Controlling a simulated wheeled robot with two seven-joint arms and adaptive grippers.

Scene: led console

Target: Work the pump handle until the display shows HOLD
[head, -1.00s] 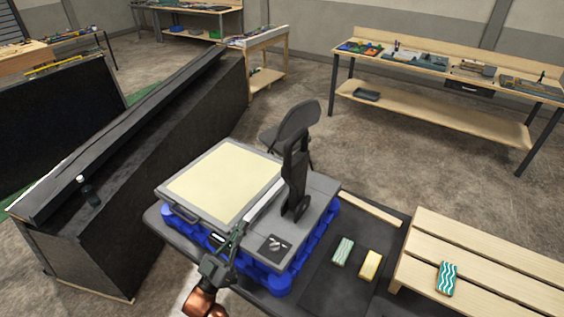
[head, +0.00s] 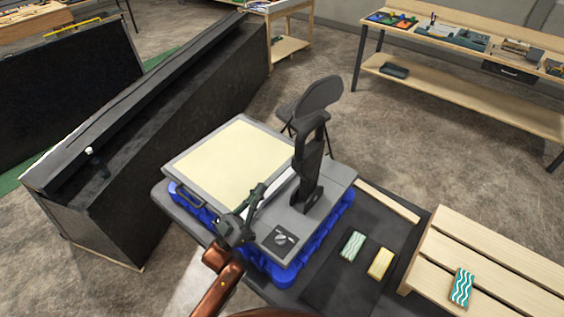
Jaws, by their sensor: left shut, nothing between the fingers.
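The console (head: 335,172) is a grey box in a blue base on a dark table. A large cream panel (head: 232,160) fills its left part; I can make out no lettering on it. A dark upright handle (head: 309,165) with a looped top stands on its right part. A dark square with a light knob (head: 281,239) is at the near corner. My left gripper (head: 257,193) is shut and empty, over the console between the cream panel and the handle, apart from the handle. It hides part of the panel's near edge. My right gripper is not in view.
A green-and-white patterned block (head: 352,245) and a yellow block (head: 381,263) lie on a dark mat right of the console. A slatted wooden stand (head: 480,255) holds another wavy-patterned block (head: 462,287). A chair (head: 318,97) stands behind. A long black cabinet (head: 185,110) is at left.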

